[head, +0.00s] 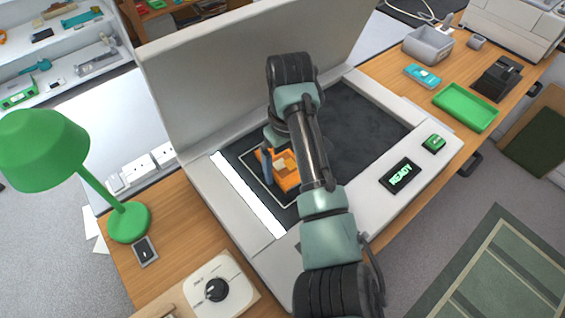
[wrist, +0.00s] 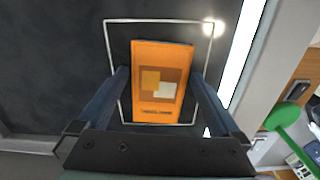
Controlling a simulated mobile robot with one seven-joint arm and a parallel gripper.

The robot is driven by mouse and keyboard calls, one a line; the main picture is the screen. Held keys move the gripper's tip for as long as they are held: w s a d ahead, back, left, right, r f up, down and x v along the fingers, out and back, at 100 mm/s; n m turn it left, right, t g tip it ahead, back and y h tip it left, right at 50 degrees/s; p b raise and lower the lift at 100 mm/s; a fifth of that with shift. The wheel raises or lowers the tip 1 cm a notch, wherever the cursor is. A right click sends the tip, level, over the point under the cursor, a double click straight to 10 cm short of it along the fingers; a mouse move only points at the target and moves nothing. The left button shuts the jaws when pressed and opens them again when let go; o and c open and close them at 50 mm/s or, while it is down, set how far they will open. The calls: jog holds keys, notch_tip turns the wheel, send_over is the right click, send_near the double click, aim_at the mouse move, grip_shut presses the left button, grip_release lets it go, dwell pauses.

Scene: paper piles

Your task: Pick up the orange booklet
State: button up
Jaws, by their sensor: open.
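The orange booklet (head: 285,171) lies on the dark scanner bed (head: 375,130), inside a thin white outline near the left end. In the wrist view the booklet (wrist: 160,82) shows its cover with brown, yellow and pale squares. My gripper (wrist: 157,85) is open and empty, its two dark fingers on either side of the booklet's lower part in that view. I cannot tell how far above the bed the fingertips are. In the head view my arm and gripper partly cover the booklet.
The scanner lid (head: 205,85) stands raised behind the bed. A green lamp (head: 45,148) stands at the left. A green tray (head: 465,107), a blue card-like item (head: 422,76) and a grey bin (head: 428,46) are at the right. A lit READY display (head: 401,175) is on the scanner's front.

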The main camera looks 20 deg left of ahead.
jog(key=shift+c, duration=0.2)
jog(key=c, duration=1.1)
